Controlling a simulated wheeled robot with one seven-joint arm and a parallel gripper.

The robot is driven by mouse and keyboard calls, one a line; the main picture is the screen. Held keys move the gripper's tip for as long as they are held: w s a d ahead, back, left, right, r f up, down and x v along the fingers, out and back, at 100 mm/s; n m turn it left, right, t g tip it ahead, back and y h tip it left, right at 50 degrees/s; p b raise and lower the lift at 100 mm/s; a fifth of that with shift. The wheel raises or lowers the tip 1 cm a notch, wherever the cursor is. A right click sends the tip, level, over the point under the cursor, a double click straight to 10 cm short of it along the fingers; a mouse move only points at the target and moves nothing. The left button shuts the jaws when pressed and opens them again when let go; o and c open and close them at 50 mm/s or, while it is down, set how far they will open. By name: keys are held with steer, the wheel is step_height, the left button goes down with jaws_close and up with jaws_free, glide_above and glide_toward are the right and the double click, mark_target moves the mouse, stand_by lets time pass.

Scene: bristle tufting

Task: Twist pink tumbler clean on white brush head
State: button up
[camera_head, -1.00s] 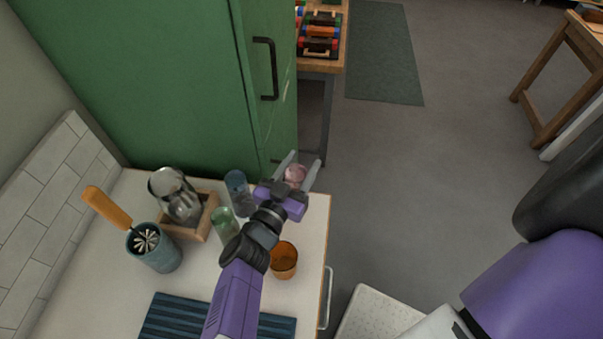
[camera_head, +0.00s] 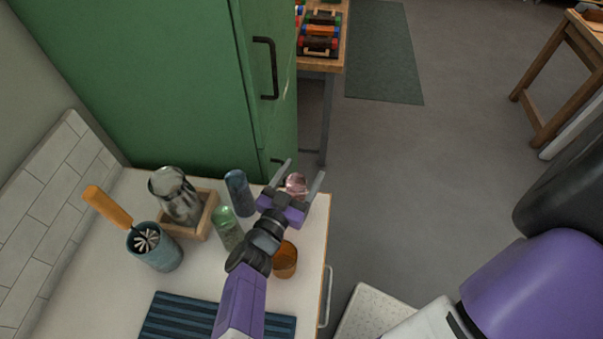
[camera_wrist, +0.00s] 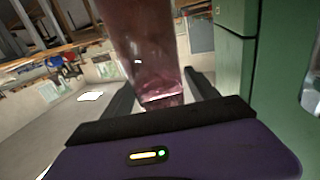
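The pink tumbler (camera_head: 296,185) is between the fingers of my gripper (camera_head: 304,169), near the far right corner of the counter. In the wrist view the tumbler (camera_wrist: 148,50) fills the upper middle, a little tilted, with a finger on each side. The fingers look shut on it, though their contact is partly hidden. The white brush head (camera_head: 147,241) shows as pale bristles in the mouth of a teal holder (camera_head: 160,258) at the left of the counter. The tumbler is well to its right.
A wooden caddy (camera_head: 203,225) with a metal pitcher (camera_head: 178,196) stands beside the holder, near an orange-handled tool (camera_head: 107,208). A blue glass (camera_head: 238,192), a green glass (camera_head: 228,227) and an orange cup (camera_head: 285,260) stand close to my arm. A striped mat (camera_head: 178,318) lies in front. A green cabinet (camera_head: 150,80) rises behind.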

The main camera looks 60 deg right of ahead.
mark_target(291, 193)
steer(key=shift+f, duration=0.15)
steer(key=a+b, duration=0.2)
steer(key=a, duration=0.5)
steer(key=shift+s+a+f+b, duration=0.1)
steer(key=shift+s+a+b, duration=0.05)
steer(key=shift+a+b, duration=0.2)
step_height(291, 193, up, 8)
steer(key=s+a+f+n+t+y, duration=0.35)
steer(key=s+a+n+t, duration=0.35)
steer(key=a, duration=0.5)
steer(key=s+r+n+t+y, duration=0.4)
steer(key=s+n+t+y, duration=0.2)
steer(key=s+n+y, duration=0.4)
steer(key=shift+n+t+y, duration=0.3)
steer(key=shift+t+y, duration=0.1)
steer(key=shift+y, duration=1.85)
